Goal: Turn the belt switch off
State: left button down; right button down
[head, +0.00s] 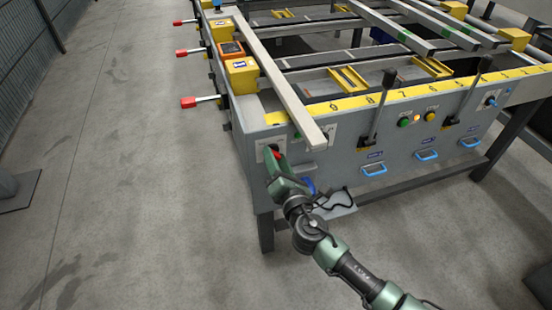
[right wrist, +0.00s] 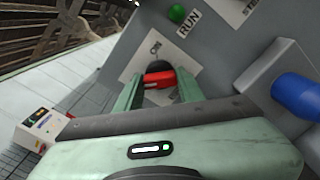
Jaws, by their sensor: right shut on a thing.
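The belt switch is a red handle (right wrist: 158,79) on a dark round base, set on a white plate (right wrist: 130,62) that reads "ON" near its top edge. In the head view the red handle (head: 276,153) shows at the left end of the grey table's front panel. My right gripper (right wrist: 160,86) is at the switch, with one finger on each side of the red handle, shut on it. In the head view my right gripper (head: 275,163) hides part of the switch. My left gripper is not in view.
A green lamp (right wrist: 177,13) labelled "RUN" and a blue cylinder (right wrist: 297,95) on a grey block are near the switch. A long grey bar (head: 275,75) juts over the panel above my gripper. Levers (head: 378,105) stand to the right.

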jog(key=shift+f, duration=0.1)
jog(key=c, duration=0.9)
grip_release()
jog(key=shift+s, duration=0.1)
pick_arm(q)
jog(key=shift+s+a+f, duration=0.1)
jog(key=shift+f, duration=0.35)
pick_arm(e)
jog(key=v, duration=0.7)
jog(key=shift+s+d, duration=0.1)
jog(key=shift+s, duration=0.2)
